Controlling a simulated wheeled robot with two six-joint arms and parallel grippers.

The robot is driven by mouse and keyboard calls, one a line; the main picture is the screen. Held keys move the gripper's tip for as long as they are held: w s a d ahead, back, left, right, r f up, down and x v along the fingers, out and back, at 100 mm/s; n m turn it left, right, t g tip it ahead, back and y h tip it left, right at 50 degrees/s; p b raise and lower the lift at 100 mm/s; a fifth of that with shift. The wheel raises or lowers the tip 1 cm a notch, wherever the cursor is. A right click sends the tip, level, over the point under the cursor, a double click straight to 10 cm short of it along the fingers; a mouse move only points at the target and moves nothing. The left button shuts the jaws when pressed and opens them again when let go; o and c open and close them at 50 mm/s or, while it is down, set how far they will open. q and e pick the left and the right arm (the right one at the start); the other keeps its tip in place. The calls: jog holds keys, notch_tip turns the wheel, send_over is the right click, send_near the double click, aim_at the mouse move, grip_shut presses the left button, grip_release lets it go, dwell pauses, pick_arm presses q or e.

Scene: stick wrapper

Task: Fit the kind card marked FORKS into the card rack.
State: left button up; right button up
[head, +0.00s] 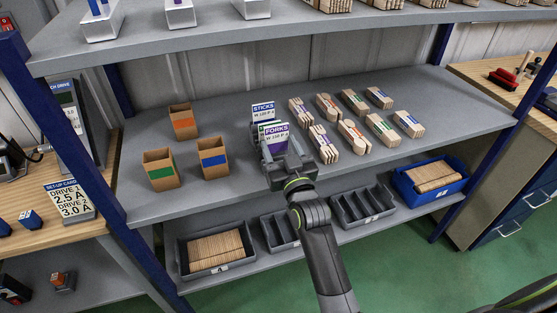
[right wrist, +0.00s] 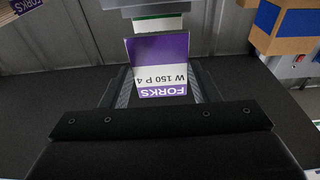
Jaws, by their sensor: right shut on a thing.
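The FORKS card (head: 276,137), white and purple with "W 150 P 4" on it, is held upright in my right gripper (head: 284,161) over the middle shelf. In the right wrist view the card (right wrist: 160,66) appears upside down between the two fingers (right wrist: 160,88). A card marked STICKS (head: 263,108) stands just behind it at the card rack. The rack is mostly hidden by the cards and gripper. A grey part and a green-edged card (right wrist: 160,23) show beyond the FORKS card. I cannot tell whether the FORKS card touches the rack. My left gripper is not in view.
Several banded stick bundles (head: 352,134) lie right of the gripper. Cardboard boxes with orange, green (head: 160,170) and blue labels stand left. Grey bins (head: 363,207) and a blue bin (head: 432,176) sit on the lower shelf. The upper shelf (head: 240,40) overhangs behind.

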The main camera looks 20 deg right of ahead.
jog(key=shift+s+f, duration=0.15)
jog(key=shift+f, duration=0.4)
jog(key=f, duration=0.1)
jog(key=f+b, duration=0.1)
jog(key=f, duration=0.1)
jog(key=shift+w+f, duration=0.25)
jog(key=shift+f, duration=0.3)
jog(key=shift+f+b, duration=0.15)
jog(key=shift+b, duration=0.2)
jog(key=o, duration=0.6)
jog(key=shift+f, duration=0.1)
jog(key=o, duration=0.4)
jog(key=shift+o, duration=0.2)
